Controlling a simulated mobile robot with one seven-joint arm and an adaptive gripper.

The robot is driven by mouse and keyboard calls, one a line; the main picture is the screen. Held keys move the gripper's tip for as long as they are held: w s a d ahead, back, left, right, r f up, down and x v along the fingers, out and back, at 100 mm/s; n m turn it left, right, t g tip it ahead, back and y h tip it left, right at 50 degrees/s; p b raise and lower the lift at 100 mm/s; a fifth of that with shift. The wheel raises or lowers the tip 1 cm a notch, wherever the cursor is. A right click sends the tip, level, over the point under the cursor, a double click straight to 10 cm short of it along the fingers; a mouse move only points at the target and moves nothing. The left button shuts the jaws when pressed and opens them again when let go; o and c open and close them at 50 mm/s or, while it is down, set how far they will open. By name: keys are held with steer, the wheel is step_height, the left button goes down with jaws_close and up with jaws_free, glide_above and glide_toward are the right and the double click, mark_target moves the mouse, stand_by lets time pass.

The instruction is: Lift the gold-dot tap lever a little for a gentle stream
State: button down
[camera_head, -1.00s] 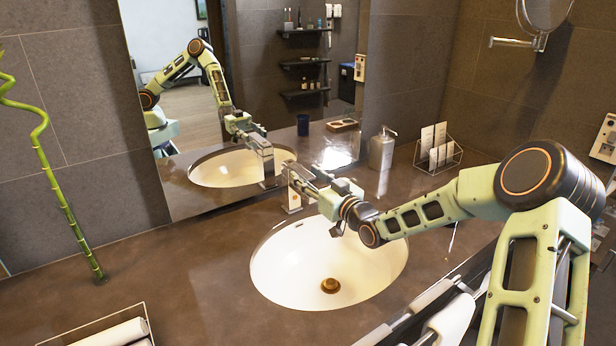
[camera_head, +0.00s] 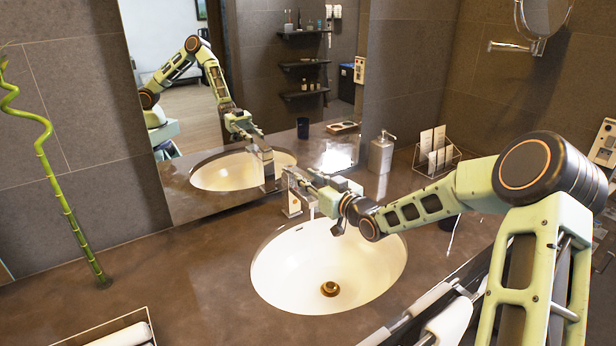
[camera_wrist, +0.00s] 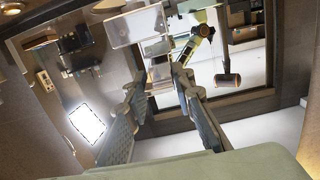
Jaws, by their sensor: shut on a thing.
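The chrome tap (camera_head: 292,203) stands at the back rim of the white oval basin (camera_head: 275,268). My gripper (camera_head: 294,178) is at the tap's top in the head view, its fingers shut on the tap lever. The lever is mostly hidden by the fingers, and I cannot make out a gold dot. A thin pale streak (camera_head: 312,213) shows below the spout, like a small stream of water. In the wrist view my gripper's two fingers (camera_wrist: 158,85) reach toward a shiny metal block, which looks like the tap (camera_wrist: 138,26).
A soap dispenser (camera_head: 381,152) and a wire rack of cards (camera_head: 437,152) stand right of the tap. The mirror (camera_head: 180,60) is close behind the tap and reflects my arm. A tray of rolled towels (camera_head: 118,332) is at front left.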

steer(key=shift+r, duration=0.4)
steer(key=shift+f, duration=0.15)
steer(key=c, duration=1.6)
jaws_free()
steer(key=v, duration=1.2)
steer(key=shift+a+r, duration=0.1)
steer(key=shift+r, duration=0.2)
